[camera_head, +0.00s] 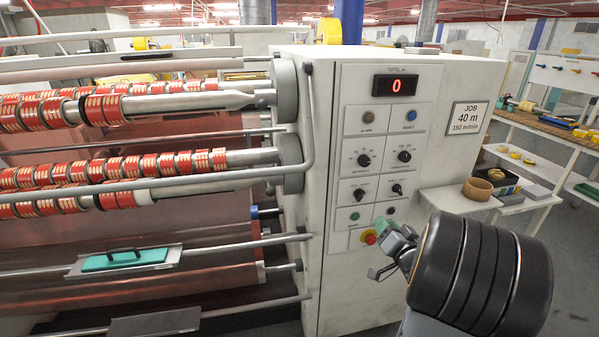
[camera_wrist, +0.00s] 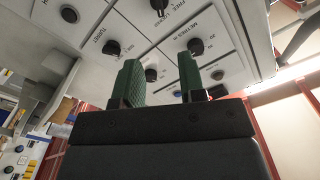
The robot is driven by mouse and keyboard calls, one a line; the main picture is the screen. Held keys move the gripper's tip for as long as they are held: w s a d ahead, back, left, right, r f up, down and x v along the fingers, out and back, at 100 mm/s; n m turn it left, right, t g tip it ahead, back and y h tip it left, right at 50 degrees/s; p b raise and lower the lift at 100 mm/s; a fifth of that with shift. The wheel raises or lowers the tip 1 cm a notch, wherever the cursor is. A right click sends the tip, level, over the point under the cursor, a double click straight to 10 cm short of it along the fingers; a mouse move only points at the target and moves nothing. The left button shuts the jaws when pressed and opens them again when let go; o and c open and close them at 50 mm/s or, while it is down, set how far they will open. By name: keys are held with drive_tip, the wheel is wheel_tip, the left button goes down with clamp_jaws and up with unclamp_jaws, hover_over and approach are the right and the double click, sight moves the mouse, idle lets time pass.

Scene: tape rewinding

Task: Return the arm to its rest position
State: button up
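My gripper (camera_head: 384,250) is in front of the lower part of the machine's control panel (camera_head: 366,210), close to the red-and-yellow button (camera_head: 370,237). I cannot tell whether it touches the panel. In the wrist view, the two green fingers of my gripper (camera_wrist: 158,75) stand apart with nothing between them. Behind them are black knobs (camera_wrist: 196,46) on the white panel. My dark, ribbed arm link fills the lower right of the head view.
The machine's white cabinet (camera_head: 325,150) stands close on the left of my arm. Rollers with red tape rolls (camera_head: 110,170) extend to the left. A display (camera_head: 395,85) reads 0.

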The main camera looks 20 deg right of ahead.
drive_tip(key=s+d+f+g+h, duration=0.3)
drive_tip(key=d+f+g, duration=0.15)
drive_tip(key=f, duration=0.25)
drive_tip(key=s+a+f+g, duration=0.2)
drive_tip(key=s+a+g, duration=0.15)
drive_tip(key=g, duration=0.35)
drive_tip(key=s+a+r+n+g+y, duration=0.1)
drive_tip(key=s+a+r+n+y, duration=0.1)
drive_tip(key=a, duration=1.1)
drive_tip(key=s+a+r+n+g+y+p, duration=0.1)
drive_tip(key=a+r+n, duration=0.5)
drive_tip(key=a, duration=0.7)
drive_tip(key=s+y, duration=0.1)
drive_tip(key=y, duration=0.1)
drive_tip(key=shift+s+a+r+g+y, duration=0.3)
drive_tip(key=shift+r+g+y, duration=0.05)
drive_tip(key=shift+r+y, duration=0.05)
